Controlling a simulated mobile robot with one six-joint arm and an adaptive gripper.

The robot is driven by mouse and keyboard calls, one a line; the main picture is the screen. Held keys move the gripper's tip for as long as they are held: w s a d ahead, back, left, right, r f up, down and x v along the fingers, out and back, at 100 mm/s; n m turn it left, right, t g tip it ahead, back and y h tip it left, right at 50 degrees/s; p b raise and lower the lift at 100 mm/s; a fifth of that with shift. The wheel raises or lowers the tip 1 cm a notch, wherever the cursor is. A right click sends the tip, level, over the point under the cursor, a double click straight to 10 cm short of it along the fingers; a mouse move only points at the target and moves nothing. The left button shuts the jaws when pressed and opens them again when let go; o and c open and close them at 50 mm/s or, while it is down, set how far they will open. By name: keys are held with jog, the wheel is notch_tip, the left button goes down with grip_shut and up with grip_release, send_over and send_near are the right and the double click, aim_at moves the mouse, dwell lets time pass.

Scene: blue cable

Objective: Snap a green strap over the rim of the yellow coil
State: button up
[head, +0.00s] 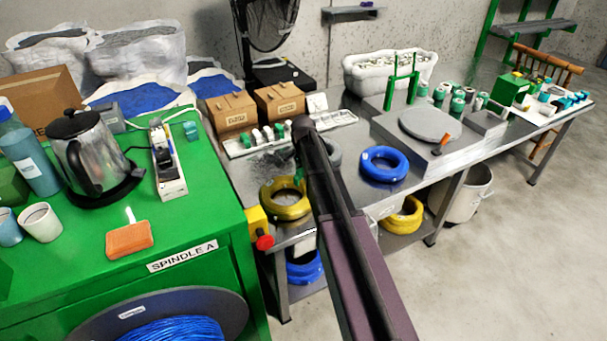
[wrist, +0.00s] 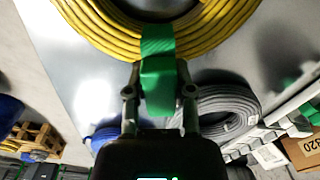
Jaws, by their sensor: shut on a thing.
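The yellow coil (head: 284,212) lies on the metal table at its near left end, partly covered by my arm in the head view. In the wrist view the yellow coil (wrist: 85,22) fills the top edge. My gripper (wrist: 160,95) is shut on a green strap (wrist: 158,78), one finger on each side of it. The strap's far end overlaps the near band of the coil in the wrist view; I cannot tell whether it is snapped on. In the head view my gripper is mostly hidden behind my arm.
A grey coil (wrist: 228,108) lies close by, and a blue coil (head: 384,164) lies farther right. A rack of green and white straps (head: 262,138) and two cardboard boxes (head: 278,100) stand behind. The green spindle cabinet (head: 215,205) and a red button (head: 264,242) border the left.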

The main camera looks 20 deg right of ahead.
jog(key=shift+f+b, duration=0.95)
dwell(0.7)
jog(key=shift+r+p, duration=0.6)
jog(key=shift+p, duration=0.05)
jog(key=shift+f+b, duration=0.4)
jog(key=shift+b, duration=0.05)
dwell(1.8)
jog(key=o, duration=0.5)
jog(key=shift+c, duration=0.2)
jog(key=o, duration=0.6)
jog(key=shift+c, duration=0.2)
jog(key=shift+r, duration=0.2)
